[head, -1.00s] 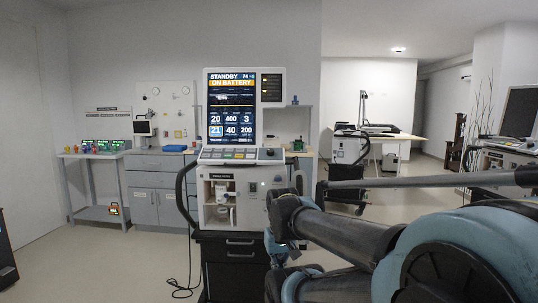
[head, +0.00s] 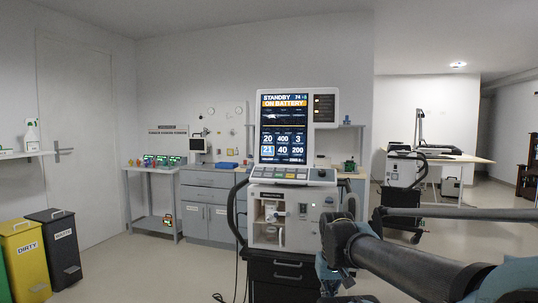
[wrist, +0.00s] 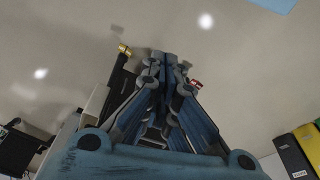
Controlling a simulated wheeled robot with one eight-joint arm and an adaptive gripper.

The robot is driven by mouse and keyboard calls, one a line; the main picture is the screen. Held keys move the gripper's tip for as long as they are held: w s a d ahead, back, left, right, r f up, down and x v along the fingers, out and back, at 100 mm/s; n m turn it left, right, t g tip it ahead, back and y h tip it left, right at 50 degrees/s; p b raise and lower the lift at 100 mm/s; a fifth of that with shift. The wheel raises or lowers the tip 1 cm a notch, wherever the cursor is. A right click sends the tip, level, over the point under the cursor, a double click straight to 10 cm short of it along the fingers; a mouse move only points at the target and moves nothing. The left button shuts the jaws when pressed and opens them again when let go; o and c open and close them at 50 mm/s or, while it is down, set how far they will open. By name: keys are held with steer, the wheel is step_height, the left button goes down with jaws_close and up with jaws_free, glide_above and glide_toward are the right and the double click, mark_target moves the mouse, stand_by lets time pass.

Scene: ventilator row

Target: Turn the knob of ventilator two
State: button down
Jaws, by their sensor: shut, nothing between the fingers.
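A ventilator (head: 270,225) stands in the middle of the head view, with a lit screen (head: 284,128) reading "STANDBY ON BATTERY". Its sloped control panel sits below the screen, with a small dark knob (head: 322,173) near the right end. I cannot read a number on this ventilator. My arm reaches in from the lower right, in front of the ventilator's lower right side. In the wrist view my gripper (wrist: 167,58) is shut and empty, with pale floor around it. In the head view I cannot clearly make out the fingertips.
A yellow bin marked "DIRTY" (head: 24,252) and a dark bin (head: 56,247) stand at left. A workbench (head: 205,210) and a side table (head: 153,168) line the back wall. Another machine (head: 403,172) stands at right. The floor left of the ventilator is mostly open, with a cable beside it.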

steer(key=c, duration=2.2)
jaws_free()
steer(key=o, duration=1)
step_height(320, 180, up, 3)
steer(key=shift+w+f, duration=0.1)
steer(key=shift+f, duration=0.1)
steer(key=shift+c, duration=0.2)
steer(key=shift+o, duration=0.4)
steer(key=w+d+r+m+t, duration=0.1)
steer(key=w+d+r+m, duration=0.1)
steer(key=w+r, duration=1.8)
step_height(320, 180, up, 3)
steer(key=shift+d+f+m+h, duration=0.15)
steer(key=shift+m+h, duration=0.15)
steer(key=shift+m, duration=0.3)
step_height(320, 180, up, 19)
steer(key=m+t, duration=0.1)
steer(key=m, duration=0.3)
glide_above(322, 171)
steer(key=s+a, duration=0.2)
steer(key=s, duration=0.5)
steer(key=shift+h, duration=0.4)
steer(key=x, duration=1.7)
steer(key=shift+w+a+f, duration=0.1)
steer(key=shift+w, duration=0.25)
